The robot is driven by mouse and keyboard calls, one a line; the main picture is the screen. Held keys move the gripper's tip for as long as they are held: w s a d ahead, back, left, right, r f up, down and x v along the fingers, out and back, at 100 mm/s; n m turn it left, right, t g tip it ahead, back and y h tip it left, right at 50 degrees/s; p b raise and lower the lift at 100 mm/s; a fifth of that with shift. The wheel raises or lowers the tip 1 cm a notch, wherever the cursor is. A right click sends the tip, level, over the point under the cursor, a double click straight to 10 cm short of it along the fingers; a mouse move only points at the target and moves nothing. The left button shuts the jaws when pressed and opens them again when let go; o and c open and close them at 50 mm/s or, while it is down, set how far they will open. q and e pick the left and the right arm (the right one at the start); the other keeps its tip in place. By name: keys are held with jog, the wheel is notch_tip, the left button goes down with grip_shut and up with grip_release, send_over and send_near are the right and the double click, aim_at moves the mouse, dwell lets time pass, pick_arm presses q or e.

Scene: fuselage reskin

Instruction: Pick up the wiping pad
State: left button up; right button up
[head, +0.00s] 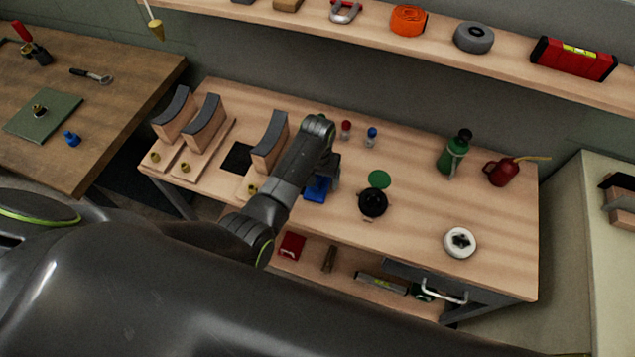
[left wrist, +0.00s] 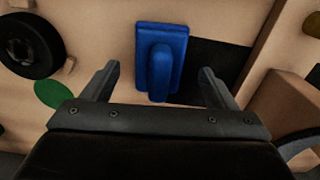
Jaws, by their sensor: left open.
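The blue wiping pad (head: 316,190) lies on the workbench, partly hidden by my left arm in the head view. In the left wrist view the pad (left wrist: 173,40) shows as a flat blue block with a raised rounded handle (left wrist: 160,72). My left gripper (left wrist: 159,80) is open and empty. Its two fingers stand apart, one on each side of the handle in the picture; I cannot tell the height gap. In the head view the left gripper (head: 325,172) is over the bench at the pad, its fingers mostly hidden. My right gripper is not in view.
A black round part (head: 372,203) and a green disc (head: 379,179) lie right of the pad. A dark square (left wrist: 210,68) lies beside it. Curved-top blocks (head: 270,142) stand left. A green bottle (head: 453,153), red oil can (head: 503,171) and white disc (head: 460,242) stand farther right.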

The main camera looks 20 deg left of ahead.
aim_at(318, 178)
pick_arm(q)
jog(key=shift+f, duration=1.05)
jog(key=shift+c, duration=0.3)
jog(key=c, duration=1)
notch_tip(318, 178, up, 10)
jog(key=shift+r+b, duration=0.1)
jog(key=shift+b, duration=0.25)
